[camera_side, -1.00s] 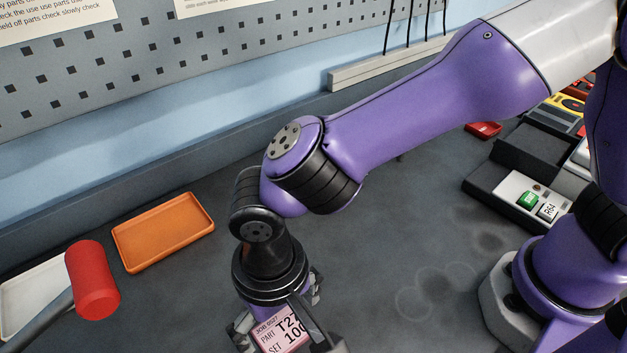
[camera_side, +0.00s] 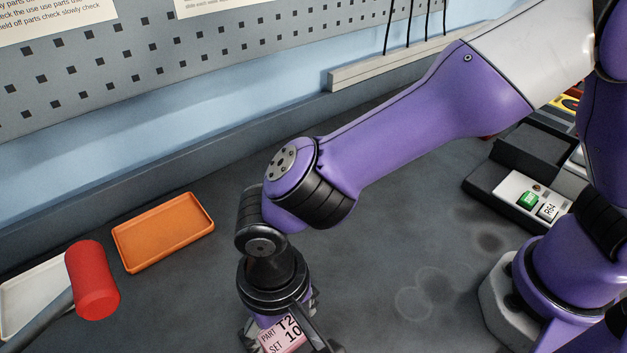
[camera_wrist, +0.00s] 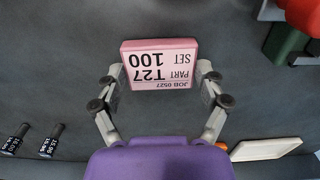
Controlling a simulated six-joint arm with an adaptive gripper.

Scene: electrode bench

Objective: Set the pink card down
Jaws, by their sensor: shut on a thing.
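The pink card (camera_wrist: 160,65) is a thick block with a printed label reading "JOB 0527 PART T27 SET 100". In the wrist view it sits between the two fingers of my gripper (camera_wrist: 160,84), which is shut on it. In the side view the pink card (camera_side: 282,336) shows at the bottom edge, held beneath my wrist and partly cut off by the frame. My gripper (camera_side: 285,342) is partly cut off there too. Whether the card touches the bench cannot be told.
An orange tray (camera_side: 163,232) lies left of my arm. A pale tray (camera_side: 30,297) and a red cylinder on a grey bar (camera_side: 92,280) are further left. Dark holders with a green block (camera_side: 528,200) stand at right. The grey bench (camera_side: 400,230) between is clear.

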